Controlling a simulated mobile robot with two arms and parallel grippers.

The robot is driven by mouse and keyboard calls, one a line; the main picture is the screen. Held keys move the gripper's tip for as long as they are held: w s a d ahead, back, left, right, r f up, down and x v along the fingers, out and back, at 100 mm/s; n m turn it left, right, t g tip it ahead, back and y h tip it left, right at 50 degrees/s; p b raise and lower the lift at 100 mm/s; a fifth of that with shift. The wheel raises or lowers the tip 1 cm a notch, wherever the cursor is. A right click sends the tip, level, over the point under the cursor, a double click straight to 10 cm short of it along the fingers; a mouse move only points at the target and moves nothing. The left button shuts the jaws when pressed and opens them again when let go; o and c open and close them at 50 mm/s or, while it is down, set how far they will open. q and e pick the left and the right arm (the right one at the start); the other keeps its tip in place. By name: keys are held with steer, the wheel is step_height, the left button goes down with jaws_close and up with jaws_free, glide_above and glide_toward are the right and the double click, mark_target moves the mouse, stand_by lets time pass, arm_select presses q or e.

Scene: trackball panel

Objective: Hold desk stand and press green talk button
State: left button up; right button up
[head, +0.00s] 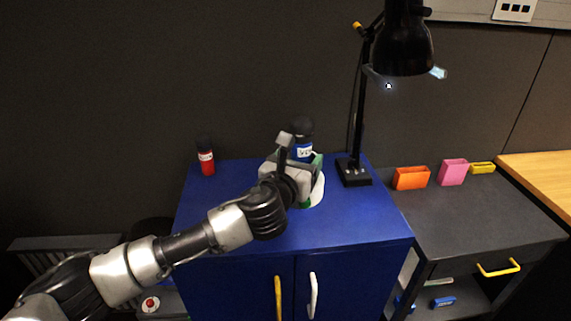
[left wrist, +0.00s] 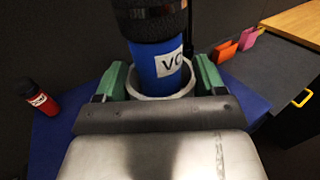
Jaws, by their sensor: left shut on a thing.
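A blue microphone-like device (head: 302,153) with a black foam-like top and a white label stands upright in a pale desk stand (head: 318,192) on the blue cabinet. In the left wrist view the device (left wrist: 150,62) rises out of the round, light rim of the stand (left wrist: 163,95). My left gripper (head: 311,181) has its green fingers on either side of that rim, shut on the stand. In the left wrist view the fingers (left wrist: 163,80) flank the stand left and right. I cannot make out a green talk button in either view. My right gripper is not in view.
The blue cabinet top (head: 365,226) is clear at front right. A red labelled device (head: 206,158) stands at its back left, a black desk lamp (head: 354,172) at its back right. Orange (head: 411,178) and pink (head: 453,172) holders stand on the dark cabinet at right.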

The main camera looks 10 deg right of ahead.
arm_select(q)
steer(key=shift+d+r, duration=0.1)
steer(key=shift+r, duration=0.05)
steer(key=w+a+f+b, duration=0.5)
steer(key=a+f, duration=0.5)
steer(key=shift+w+f, duration=0.2)
steer(key=shift+w, duration=0.2)
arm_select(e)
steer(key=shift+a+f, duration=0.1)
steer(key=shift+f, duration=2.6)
arm_select(q)
steer(key=shift+f+b, duration=0.35)
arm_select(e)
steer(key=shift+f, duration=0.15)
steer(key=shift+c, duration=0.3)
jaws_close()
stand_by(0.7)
